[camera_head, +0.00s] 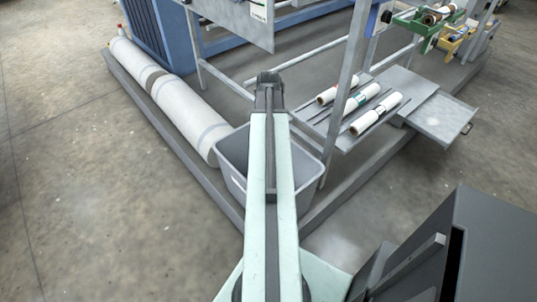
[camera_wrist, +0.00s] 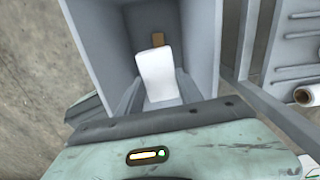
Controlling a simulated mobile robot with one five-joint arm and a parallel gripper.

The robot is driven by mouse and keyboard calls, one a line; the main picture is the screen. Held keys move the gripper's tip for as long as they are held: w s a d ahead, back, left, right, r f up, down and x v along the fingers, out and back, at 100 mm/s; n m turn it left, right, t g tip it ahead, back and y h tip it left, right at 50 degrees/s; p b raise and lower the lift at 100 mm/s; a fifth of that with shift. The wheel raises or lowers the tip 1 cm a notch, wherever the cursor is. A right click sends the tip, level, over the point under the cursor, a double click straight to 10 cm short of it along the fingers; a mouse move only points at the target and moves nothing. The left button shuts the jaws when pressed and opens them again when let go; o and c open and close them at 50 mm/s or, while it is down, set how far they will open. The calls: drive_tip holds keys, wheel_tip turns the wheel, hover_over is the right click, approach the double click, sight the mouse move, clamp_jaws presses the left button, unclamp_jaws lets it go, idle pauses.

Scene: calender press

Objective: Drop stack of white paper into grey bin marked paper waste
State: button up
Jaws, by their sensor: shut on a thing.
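The stack of white paper (camera_wrist: 156,72) is between the jaws of my gripper (camera_wrist: 158,88) in the wrist view. My gripper is shut on it and holds it over the open grey bin (camera_wrist: 98,40), with the bin's inside showing behind it. In the head view the grey bin (camera_head: 233,155) stands below my arm, which covers much of it. There the paper and my fingertips are hidden by the arm. No paper waste marking can be read on the bin.
Long white rolls (camera_head: 172,98) lie left of the bin. A metal shelf (camera_head: 343,138) with several small rolls is at the right, behind an upright post (camera_head: 342,95). The floor at the left is clear.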

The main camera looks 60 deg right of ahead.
drive_tip(key=shift+f, duration=0.4)
wheel_tip(320, 180, down, 6)
drive_tip(key=b, duration=0.5)
drive_tip(key=shift+b, duration=0.3)
drive_tip(key=o, duration=1.4)
drive_tip(key=shift+r, duration=0.1)
wheel_tip(320, 180, up, 8)
drive_tip(key=p, duration=0.8)
